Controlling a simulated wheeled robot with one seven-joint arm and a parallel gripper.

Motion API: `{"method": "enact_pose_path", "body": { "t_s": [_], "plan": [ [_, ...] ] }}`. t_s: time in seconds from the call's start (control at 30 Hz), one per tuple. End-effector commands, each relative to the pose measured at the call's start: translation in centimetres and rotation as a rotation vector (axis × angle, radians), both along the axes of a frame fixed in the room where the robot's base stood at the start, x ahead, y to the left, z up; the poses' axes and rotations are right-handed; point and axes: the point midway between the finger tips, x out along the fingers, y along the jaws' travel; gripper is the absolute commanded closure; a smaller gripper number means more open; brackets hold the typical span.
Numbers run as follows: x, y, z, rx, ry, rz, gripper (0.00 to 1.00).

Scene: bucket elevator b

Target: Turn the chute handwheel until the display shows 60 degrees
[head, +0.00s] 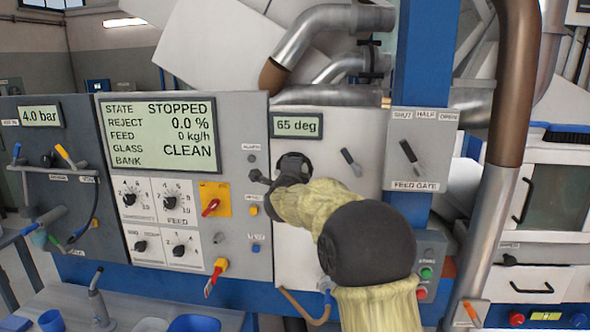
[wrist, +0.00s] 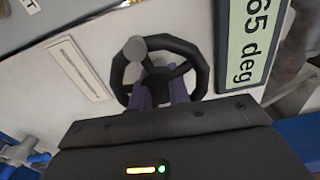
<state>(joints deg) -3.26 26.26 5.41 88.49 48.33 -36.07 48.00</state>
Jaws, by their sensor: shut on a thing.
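The chute handwheel is a black ring with spokes and a grey knob; it shows in the wrist view (wrist: 200,52), mounted on a pale panel. In the head view the handwheel (head: 290,160) is mostly hidden behind my gripper and arm. My gripper (wrist: 164,88) is at the wheel, its two fingers shut on the handwheel near its hub and lower part. The display (head: 297,124) above the wheel reads 65 deg; in the wrist view it stands at the right (wrist: 250,42), tilted, with the same reading.
A large status screen (head: 162,137) reads STOPPED, with several knobs and a red switch (head: 211,207) below it. The feed gate lever (head: 409,156) and a blue post (head: 422,60) stand right of the wheel. Cups (head: 50,320) stand on the bench at lower left.

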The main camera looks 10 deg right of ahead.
Motion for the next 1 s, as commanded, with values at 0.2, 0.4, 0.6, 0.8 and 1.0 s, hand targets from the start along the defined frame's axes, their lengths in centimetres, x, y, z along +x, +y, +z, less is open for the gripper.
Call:
{"method": "enact_pose_path", "body": {
  "t_s": [0.2,0.4,0.6,0.8,1.0],
  "plan": [
    [0.01,0.16,0.14,-0.196,0.065,0.002,1.0],
    [0.02,0.2,0.13,-0.371,0.121,0.003,1.0],
    [0.03,0.15,0.12,-0.511,0.167,0.002,1.0],
    [0.02,0.15,0.06,-0.601,0.196,0.002,1.0],
    [0.02,0.14,-0.02,-0.636,0.208,0.002,1.0]
  ]
}}
